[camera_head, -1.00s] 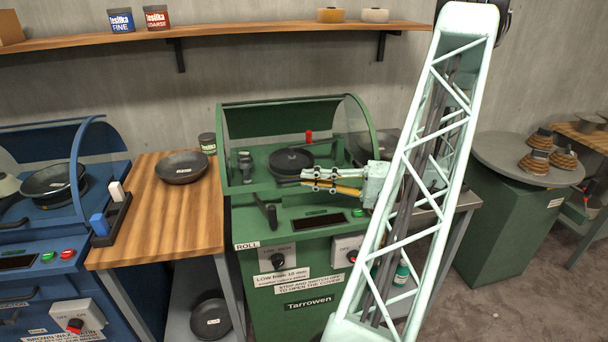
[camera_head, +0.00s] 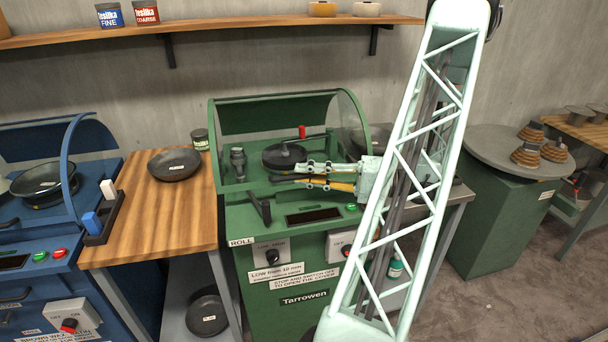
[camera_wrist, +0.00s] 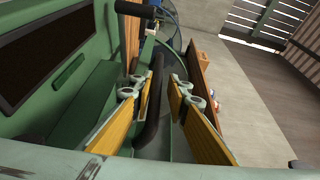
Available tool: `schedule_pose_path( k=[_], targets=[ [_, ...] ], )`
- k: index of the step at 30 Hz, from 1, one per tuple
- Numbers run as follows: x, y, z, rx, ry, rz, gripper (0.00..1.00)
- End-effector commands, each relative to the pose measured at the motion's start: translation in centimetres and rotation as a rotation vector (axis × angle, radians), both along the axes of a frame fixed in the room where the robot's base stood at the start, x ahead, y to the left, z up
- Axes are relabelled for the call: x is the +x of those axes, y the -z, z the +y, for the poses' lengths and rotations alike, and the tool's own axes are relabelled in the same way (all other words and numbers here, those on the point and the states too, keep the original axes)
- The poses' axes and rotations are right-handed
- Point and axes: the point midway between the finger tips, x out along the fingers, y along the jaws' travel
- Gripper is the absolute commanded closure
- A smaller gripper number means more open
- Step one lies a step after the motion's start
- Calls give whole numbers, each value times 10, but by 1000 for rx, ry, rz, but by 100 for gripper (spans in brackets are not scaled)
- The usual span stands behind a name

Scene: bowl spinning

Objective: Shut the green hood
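The green hood (camera_head: 356,110) has a green rim and clear curved panels. It appears raised over the back of the green machine (camera_head: 290,250), with the front of the bowl area uncovered. My gripper (camera_head: 290,173) reaches in from the right, level, just in front of the dark round chuck. In the wrist view, my gripper's two yellow-padded fingers (camera_wrist: 157,90) are apart. A dark curved bar (camera_wrist: 154,110) shows between them, with a gap visible on its right; whether they touch it I cannot tell. A black lever (camera_head: 260,207) stands on the machine's front, left of the fingertips.
A dark bowl (camera_head: 174,164) sits on the wooden table (camera_head: 150,215) at left. The blue machine (camera_head: 45,240) is beyond it. A grey round table (camera_head: 480,150) with brown stacks stands at right. A shelf (camera_head: 230,27) crosses the wall above.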

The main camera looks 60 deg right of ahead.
Motion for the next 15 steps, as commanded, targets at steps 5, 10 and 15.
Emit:
schedule_pose_path(
  k=[5,10,15],
  targets=[
    [-10,0,-4,-1,2,0,85],
    [-24,0,-8,-1,2,-1,85],
    [-43,0,-14,-1,2,-1,85]
  ],
)
